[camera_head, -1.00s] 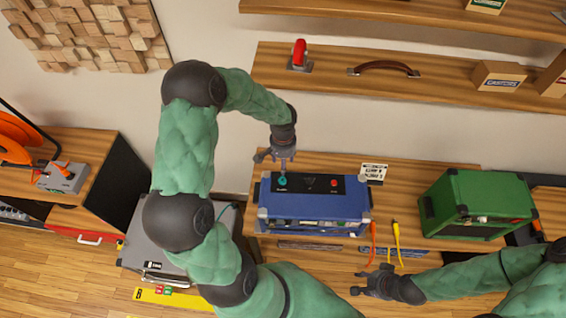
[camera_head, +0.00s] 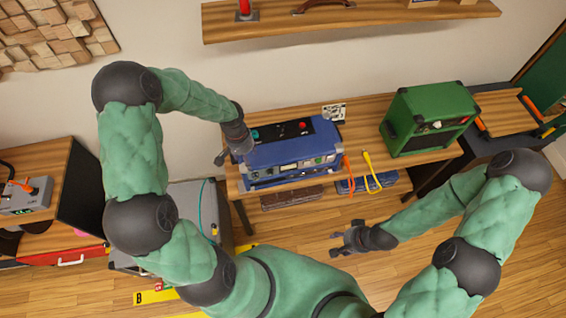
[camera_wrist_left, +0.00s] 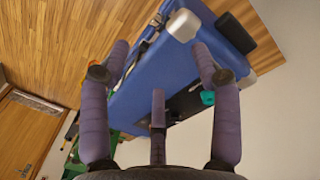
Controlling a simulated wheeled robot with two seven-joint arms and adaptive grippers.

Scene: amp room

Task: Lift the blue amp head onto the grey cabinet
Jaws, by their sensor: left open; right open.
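The blue amp head (camera_head: 292,152) stands on a wooden bench, its front with knobs and sockets facing me. It also shows in the left wrist view (camera_wrist_left: 165,70), with its pale corner caps. My left gripper (camera_head: 232,155) is at the amp head's left end, open, its fingers spread around that end in the wrist view; I cannot tell whether they touch it. My right gripper (camera_head: 344,242) is open and empty, low in front of the bench. The grey cabinet (camera_head: 190,207) stands on the floor left of the bench, partly hidden by my left arm.
A green amp (camera_head: 430,118) stands at the bench's right. Orange (camera_head: 348,172) and yellow (camera_head: 371,172) cables hang over the front edge. A teal cable (camera_head: 204,207) lies on the cabinet. A wooden shelf (camera_head: 350,25) is above.

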